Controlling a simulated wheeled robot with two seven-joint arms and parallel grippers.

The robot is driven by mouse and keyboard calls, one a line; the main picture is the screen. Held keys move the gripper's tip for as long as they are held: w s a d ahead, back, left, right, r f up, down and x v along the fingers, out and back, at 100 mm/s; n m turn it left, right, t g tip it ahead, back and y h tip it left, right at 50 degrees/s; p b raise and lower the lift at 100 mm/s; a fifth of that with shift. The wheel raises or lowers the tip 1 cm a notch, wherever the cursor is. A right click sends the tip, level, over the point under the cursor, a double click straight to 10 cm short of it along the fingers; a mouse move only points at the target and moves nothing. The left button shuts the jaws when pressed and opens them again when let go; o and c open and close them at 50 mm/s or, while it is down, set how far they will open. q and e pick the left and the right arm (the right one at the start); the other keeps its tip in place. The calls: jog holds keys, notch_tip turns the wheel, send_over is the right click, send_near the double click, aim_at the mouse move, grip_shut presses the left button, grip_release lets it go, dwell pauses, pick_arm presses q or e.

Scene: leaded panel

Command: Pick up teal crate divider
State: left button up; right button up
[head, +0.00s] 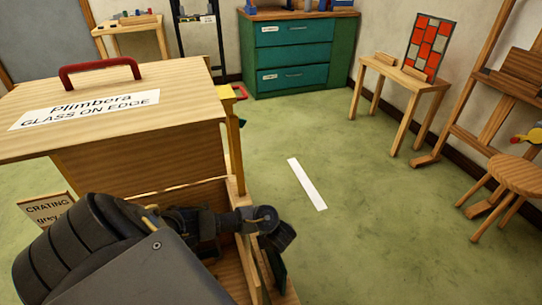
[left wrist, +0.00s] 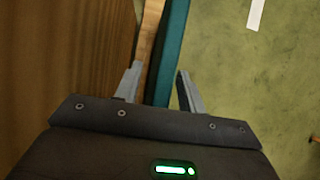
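A teal strip, which looks like the teal crate divider (left wrist: 169,50), runs between the fingers of my left gripper (left wrist: 158,70) in the left wrist view. The fingers stand apart, one on each side of it. The left finger shows a gap to the teal; whether the right finger touches it I cannot tell. In the head view my left gripper (head: 276,240) is over the right side of the open wooden crate (head: 228,190). There my arm hides much of the crate, and I cannot make out the divider clearly. My right gripper is in neither view.
A wooden lid with a red handle (head: 100,68) and a "Plimbera Glass on Edge" label stands above the crate. A teal drawer cabinet (head: 292,55), a small table (head: 400,85) with a red glass panel (head: 428,45), and a stool (head: 518,175) stand beyond.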

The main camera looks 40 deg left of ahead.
pick_arm(q)
grip_shut()
dwell(1.4)
